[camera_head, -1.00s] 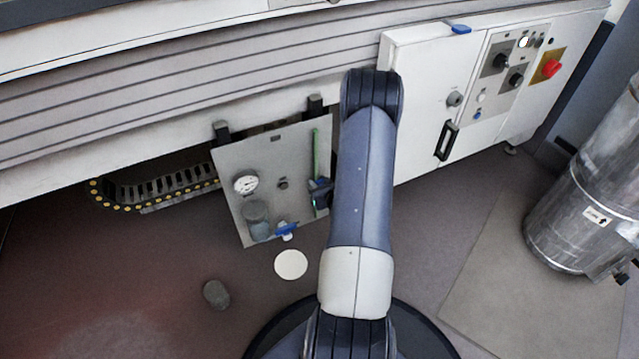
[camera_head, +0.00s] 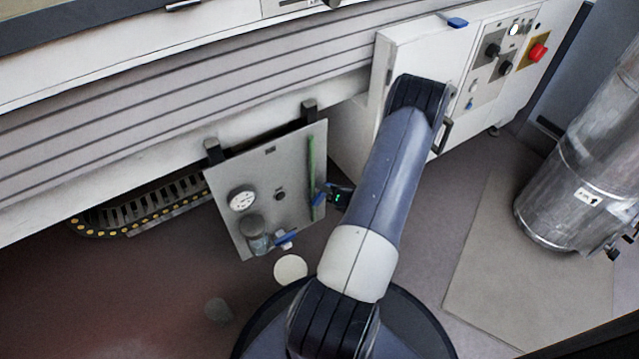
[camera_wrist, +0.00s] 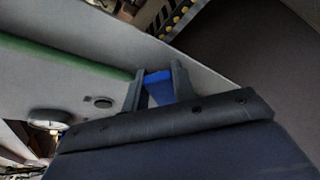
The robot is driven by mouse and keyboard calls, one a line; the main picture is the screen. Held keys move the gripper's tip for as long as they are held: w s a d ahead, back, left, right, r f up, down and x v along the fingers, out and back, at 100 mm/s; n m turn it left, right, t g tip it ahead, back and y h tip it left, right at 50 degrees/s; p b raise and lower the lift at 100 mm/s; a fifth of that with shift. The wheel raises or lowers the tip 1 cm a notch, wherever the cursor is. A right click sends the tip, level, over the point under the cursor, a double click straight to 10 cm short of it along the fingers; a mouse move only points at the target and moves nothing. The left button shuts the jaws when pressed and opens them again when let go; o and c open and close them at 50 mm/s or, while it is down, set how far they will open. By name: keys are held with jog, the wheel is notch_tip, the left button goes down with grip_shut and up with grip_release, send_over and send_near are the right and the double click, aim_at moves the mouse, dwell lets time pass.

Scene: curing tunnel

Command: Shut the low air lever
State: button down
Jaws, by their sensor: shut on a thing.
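A grey panel (camera_head: 262,175) hangs below the machine's front edge. A green pipe (camera_head: 311,165) runs down its right side, with a blue lever (camera_head: 319,199) at the lower part of the pipe. My gripper (camera_head: 326,194) reaches in from the right and is shut on this blue lever. In the wrist view, the blue lever (camera_wrist: 158,84) shows between the two fingers (camera_wrist: 156,88), close to the end of the green pipe (camera_wrist: 65,57). A second blue lever (camera_head: 285,238) sits at the panel's bottom edge, apart from my gripper. The first lever's exact angle is hard to tell.
The panel carries a gauge (camera_head: 242,199) and a clear bowl (camera_head: 254,235). A cable chain (camera_head: 150,208) lies behind it. A white cabinet (camera_head: 410,55) stands right of the panel, and a metal cylinder (camera_head: 580,170) far right.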

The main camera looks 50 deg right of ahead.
jog(key=shift+s+d+f+m+t+y+b, duration=0.1)
jog(key=shift+d+f+m+t+y+b, duration=0.35)
jog(key=shift+f+m, duration=0.65)
jog(key=shift+s+d+f+m+t+y+b, duration=0.1)
jog(key=shift+d+f+m+t+y+b, duration=0.45)
jog(key=shift+m, duration=1.15)
jog(key=shift+s+d+f+m+t+y+b, duration=0.1)
jog(key=shift+f+m+t+y+b, duration=0.2)
jog(key=shift+f+m+t+b, duration=0.75)
jog(key=shift+r+m+g+p, duration=0.35)
jog(key=shift+m, duration=0.1)
jog(key=c, duration=1.2)
grip_release()
jog(key=shift+o, duration=0.2)
jog(key=s+d+p, duration=0.1)
jog(key=s+p, duration=0.1)
jog(key=s, duration=0.8)
jog(key=shift+s+d+p, duration=0.3)
jog(key=shift+d+p, duration=0.05)
jog(key=shift+p, duration=0.05)
jog(key=shift+w, duration=0.1)
